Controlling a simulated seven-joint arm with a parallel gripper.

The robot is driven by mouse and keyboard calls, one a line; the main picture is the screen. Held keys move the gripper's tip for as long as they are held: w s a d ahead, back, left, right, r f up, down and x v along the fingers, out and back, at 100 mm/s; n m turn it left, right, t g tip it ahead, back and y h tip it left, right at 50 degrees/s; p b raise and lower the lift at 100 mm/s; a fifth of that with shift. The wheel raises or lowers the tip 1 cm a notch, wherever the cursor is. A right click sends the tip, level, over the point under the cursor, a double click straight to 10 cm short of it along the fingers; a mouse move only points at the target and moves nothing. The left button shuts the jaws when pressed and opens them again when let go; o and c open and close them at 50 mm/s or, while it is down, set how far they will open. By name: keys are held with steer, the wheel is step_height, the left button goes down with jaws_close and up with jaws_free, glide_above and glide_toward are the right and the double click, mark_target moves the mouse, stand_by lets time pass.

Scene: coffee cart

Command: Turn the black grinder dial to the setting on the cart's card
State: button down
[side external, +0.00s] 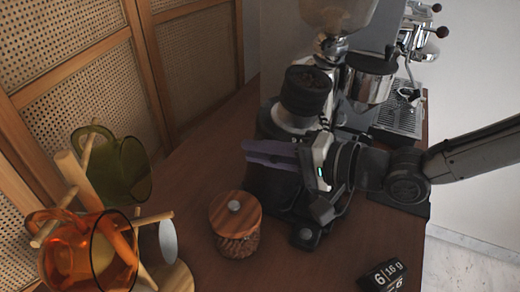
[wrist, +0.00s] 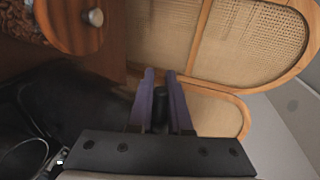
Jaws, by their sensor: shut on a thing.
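My gripper (side external: 252,152) reaches left with purple fingers, low in front of the grinder. In the wrist view my gripper (wrist: 164,82) has its fingers close together on either side of a short black cylindrical piece (wrist: 160,102), which looks like the dial. The side view does not show this piece, and no dial marks or pointer can be read. The black card (side external: 384,275) at the bottom right shows "6 | 16 g" in white, with part of another line below.
A wooden-lidded jar (side external: 236,215) stands just left of my wrist. A wooden mug rack (side external: 72,172) holds a green mug (side external: 122,168) and an orange mug (side external: 112,255) at the left. The espresso machine (side external: 372,82) stands behind. Cane panels (side external: 60,45) border the cart.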

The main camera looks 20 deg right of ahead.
steer(key=shift+s+d+f+n+g+y, duration=0.1)
steer(key=shift+s+d+n+g+y, duration=0.5)
steer(key=shift+n+g, duration=0.4)
steer(key=shift+s+d+f+n+g+y, duration=0.15)
steer(key=shift+s+d+n+g+y, duration=0.2)
steer(key=shift+n+g+y, duration=0.6)
steer(key=shift+s+d+f+n+g+y, duration=0.1)
steer(key=shift+s+d+n+g+y, duration=0.4)
steer(key=shift+n+g, duration=0.5)
steer(key=c, duration=0.8)
jaws_free()
steer(key=shift+f, duration=0.1)
steer(key=shift+c, duration=0.2)
steer(key=v, duration=1.4)
steer(key=shift+s, duration=0.15)
